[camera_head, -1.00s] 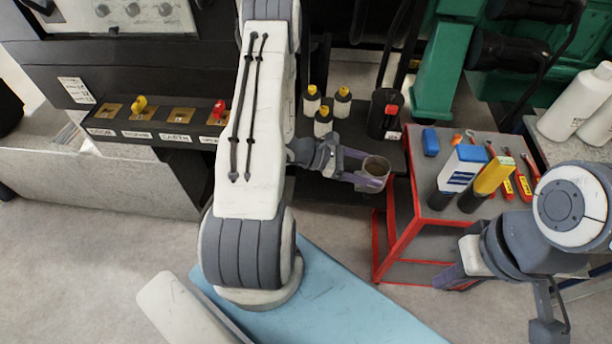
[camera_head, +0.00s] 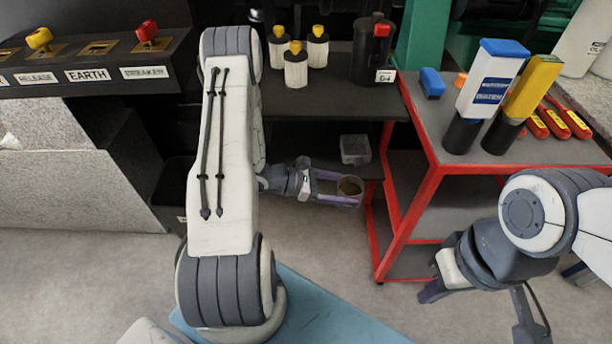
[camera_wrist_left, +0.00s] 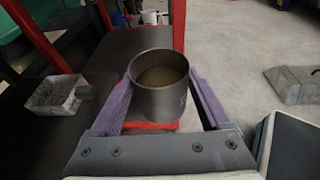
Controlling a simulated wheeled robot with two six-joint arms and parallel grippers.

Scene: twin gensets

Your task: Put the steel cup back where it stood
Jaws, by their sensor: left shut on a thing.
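The steel cup (camera_head: 349,187) is a dark grey open-topped cylinder with something brownish inside. My left gripper (camera_head: 338,190) is shut on it and holds it upright in the air, left of the red-framed cart. In the left wrist view the cup (camera_wrist_left: 159,88) sits between the two purple fingers of my left gripper (camera_wrist_left: 160,98). Its underside is hidden there. My right gripper (camera_head: 432,290) is low at the right, in front of the cart; its fingertips are partly hidden and I see nothing clearly between them.
A dark shelf (camera_head: 320,103) holds several small bottles with yellow caps and a black canister (camera_head: 372,50). A small grey bin (camera_head: 355,149) stands on the lower level. The red-framed cart (camera_head: 440,120) carries a blue-white bottle (camera_head: 490,80), a yellow one (camera_head: 530,90) and red tools.

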